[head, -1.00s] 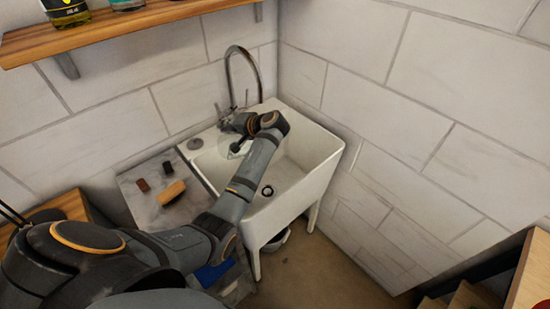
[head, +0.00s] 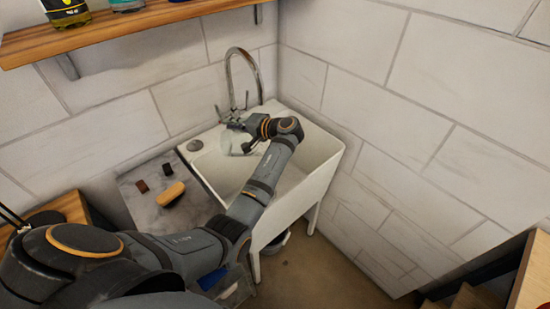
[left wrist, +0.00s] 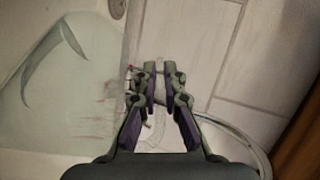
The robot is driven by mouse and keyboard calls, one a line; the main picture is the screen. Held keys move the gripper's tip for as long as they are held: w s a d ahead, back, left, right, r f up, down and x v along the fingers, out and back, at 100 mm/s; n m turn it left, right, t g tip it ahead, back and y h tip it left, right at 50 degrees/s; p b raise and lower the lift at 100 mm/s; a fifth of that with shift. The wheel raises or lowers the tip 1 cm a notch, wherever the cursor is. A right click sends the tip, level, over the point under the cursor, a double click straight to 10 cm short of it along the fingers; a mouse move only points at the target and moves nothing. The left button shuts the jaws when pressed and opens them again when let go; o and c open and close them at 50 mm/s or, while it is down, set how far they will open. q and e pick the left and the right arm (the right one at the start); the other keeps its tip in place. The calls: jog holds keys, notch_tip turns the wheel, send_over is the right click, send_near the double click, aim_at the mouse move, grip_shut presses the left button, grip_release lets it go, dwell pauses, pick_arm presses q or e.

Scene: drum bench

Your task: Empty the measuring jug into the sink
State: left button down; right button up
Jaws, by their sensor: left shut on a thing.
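The measuring jug (head: 236,143) is clear and hard to make out over the left part of the sink, below the tap. My left gripper (head: 250,146) is shut on it, and the wrist hides part of it. In the left wrist view the closed fingers (left wrist: 157,82) are at the middle, with something pale and see-through between them. The jug's tilt and contents cannot be told. The sink (head: 322,180) is a white basin in the wall corner; my arm crosses it and covers its drain. My right gripper is out of view.
A curved metal tap (head: 230,72) rises behind the sink. A grey worktop (head: 140,203) at the left holds a wooden brush (head: 171,193) and two small dark blocks (head: 142,186). A wooden shelf (head: 150,18) with bottles hangs above. A bowl-like thing (head: 277,243) lies under the sink.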

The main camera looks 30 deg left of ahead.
pick_arm(q)
jog(key=shift+w+d+r+y+b, duration=0.25)
jog(key=shift+d+r+b, duration=0.05)
jog(key=shift+d, duration=0.35)
jog(key=shift+w+d+r+y+b, duration=0.2)
jog(key=shift+d+r+y+b, duration=0.05)
jog(key=shift+d, duration=0.35)
jog(key=shift+w+d+r+m+y, duration=0.1)
jog(key=shift+d+r+m+y, duration=0.1)
jog(key=shift+d+m+y, duration=0.1)
